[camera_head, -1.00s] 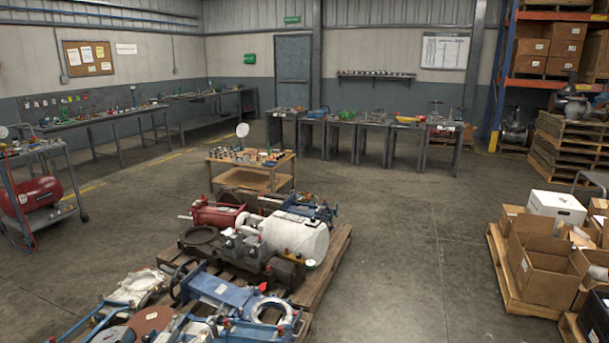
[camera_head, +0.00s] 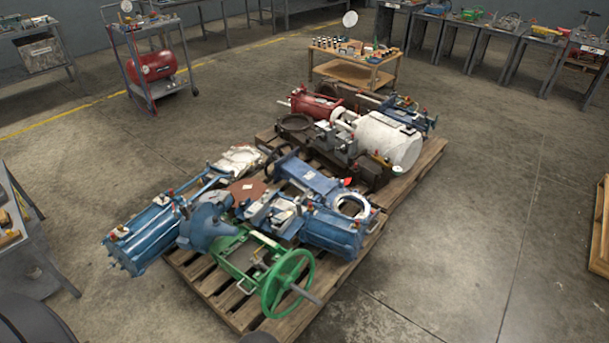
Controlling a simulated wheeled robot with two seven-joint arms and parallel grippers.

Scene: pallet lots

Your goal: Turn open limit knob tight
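I cannot pick out the open limit knob; at this distance the small fittings are too small to tell apart. Blue actuators with small red-capped fittings lie on a wooden pallet (camera_head: 204,283). One blue cylinder (camera_head: 147,236) sticks out at the pallet's left end, and a blue housing (camera_head: 333,229) lies near the right edge. A green frame with a green handwheel (camera_head: 287,283) stands at the near edge. Neither of my grippers is in view.
A second pallet (camera_head: 419,183) behind holds a white cylinder (camera_head: 387,140) and a red actuator (camera_head: 317,107). A wooden cart (camera_head: 355,72) stands beyond. A grey bench (camera_head: 30,240) is at the left.

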